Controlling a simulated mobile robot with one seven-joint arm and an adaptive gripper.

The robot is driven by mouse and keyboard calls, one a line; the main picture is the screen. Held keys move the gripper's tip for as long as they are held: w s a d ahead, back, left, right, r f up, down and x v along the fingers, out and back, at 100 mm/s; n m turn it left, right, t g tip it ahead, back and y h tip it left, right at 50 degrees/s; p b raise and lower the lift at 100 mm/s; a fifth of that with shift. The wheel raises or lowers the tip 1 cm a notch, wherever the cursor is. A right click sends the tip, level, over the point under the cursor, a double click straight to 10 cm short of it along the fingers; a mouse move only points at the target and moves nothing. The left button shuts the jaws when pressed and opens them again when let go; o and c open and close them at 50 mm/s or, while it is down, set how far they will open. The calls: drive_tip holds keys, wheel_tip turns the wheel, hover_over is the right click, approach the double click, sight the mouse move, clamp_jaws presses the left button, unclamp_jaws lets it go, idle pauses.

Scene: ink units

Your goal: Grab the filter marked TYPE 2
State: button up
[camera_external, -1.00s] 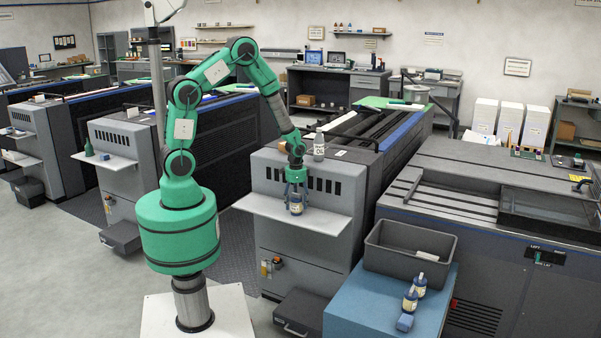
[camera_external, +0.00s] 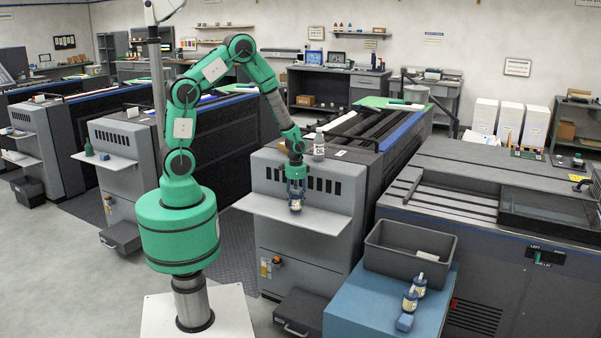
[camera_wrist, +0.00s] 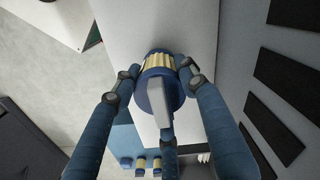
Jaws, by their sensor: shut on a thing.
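A filter (camera_external: 295,204) with a blue cap, a cream label band and a blue base stands on or just above the white shelf (camera_external: 325,219) of the grey press unit. My gripper (camera_external: 296,193) is around it from above and shut on it. In the wrist view the same filter (camera_wrist: 159,85) sits between my blue fingers (camera_wrist: 155,88), and its grey spout points at the camera. Its marking cannot be read. Two similar filters, one front (camera_external: 410,301) and one rear (camera_external: 420,285), stand on the blue cabinet at the lower right; their labels are too small to read.
A grey bottle (camera_external: 319,145) stands on top of the press behind my gripper. The shelf's left and right parts are clear.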

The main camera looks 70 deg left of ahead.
drive_tip(key=shift+s+d+r, duration=0.1)
drive_tip(key=shift+s+r, duration=0.15)
drive_tip(key=shift+r, duration=0.25)
drive_tip(key=shift+s+r, duration=0.25)
drive_tip(key=shift+r, duration=0.25)
drive_tip(key=s+d+r+p, duration=0.1)
drive_tip(key=s+d, duration=0.2)
drive_tip(key=s, duration=1.1)
drive_tip(key=shift+s+r+p, duration=0.15)
drive_tip(key=shift+s+p, duration=0.15)
drive_tip(key=shift+p, duration=0.1)
drive_tip(key=shift+d, duration=0.1)
